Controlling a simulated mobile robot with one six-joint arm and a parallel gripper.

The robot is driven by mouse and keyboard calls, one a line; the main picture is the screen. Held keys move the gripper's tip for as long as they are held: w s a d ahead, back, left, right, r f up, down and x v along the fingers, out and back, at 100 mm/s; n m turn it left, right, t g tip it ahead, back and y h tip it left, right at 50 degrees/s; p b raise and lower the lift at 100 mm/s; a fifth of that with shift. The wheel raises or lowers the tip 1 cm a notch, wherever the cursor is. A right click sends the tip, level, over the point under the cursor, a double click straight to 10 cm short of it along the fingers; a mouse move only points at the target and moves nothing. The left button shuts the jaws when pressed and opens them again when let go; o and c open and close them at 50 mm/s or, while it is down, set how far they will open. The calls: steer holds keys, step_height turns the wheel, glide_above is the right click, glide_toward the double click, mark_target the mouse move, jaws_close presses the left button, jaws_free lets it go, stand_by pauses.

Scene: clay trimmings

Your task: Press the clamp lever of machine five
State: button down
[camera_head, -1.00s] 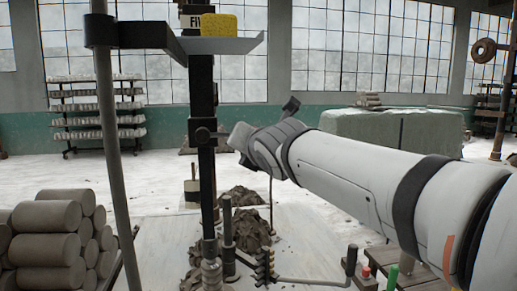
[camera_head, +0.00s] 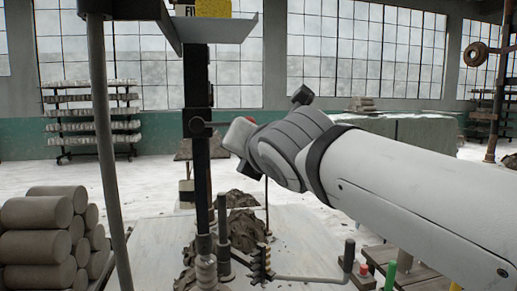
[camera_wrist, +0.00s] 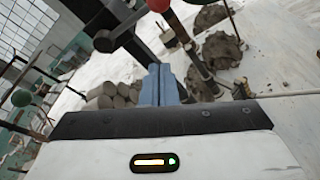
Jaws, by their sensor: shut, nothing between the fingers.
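Machine five is a black upright column (camera_head: 198,90) with a partly cut-off label at its top, left of centre in the head view. A black knob (camera_head: 197,126) sits on the column; a black knob (camera_wrist: 103,40) also shows in the wrist view. A red ball (camera_wrist: 158,5) is at the top of the wrist view, and a bit of red (camera_head: 249,119) shows behind my wrist in the head view. I cannot tell which handle is the clamp lever. My gripper (camera_wrist: 158,72) is shut and empty, its blue fingers together; the head view hides its fingertips.
A grey post (camera_head: 108,140) stands left. Stacked clay rolls (camera_head: 40,240) lie at left. A black-handled bar (camera_head: 349,255) and a green peg (camera_head: 390,275) stand low at right.

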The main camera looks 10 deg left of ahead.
steer(key=d+f+m+g+h+p, duration=0.35)
steer(key=d+f+m+h, duration=0.35)
steer(key=d+f+m, duration=1.2)
steer(key=s+d+f+m+g+h+p, duration=0.1)
steer(key=s+d+f+m+g, duration=0.6)
steer(key=s+d+f+m, duration=0.4)
step_height(320, 180, down, 3)
steer(key=s+m, duration=0.2)
steer(key=m, duration=0.4)
steer(key=shift+s+f+h, duration=0.15)
steer(key=shift+s+h, duration=0.15)
steer(key=shift+s, duration=0.05)
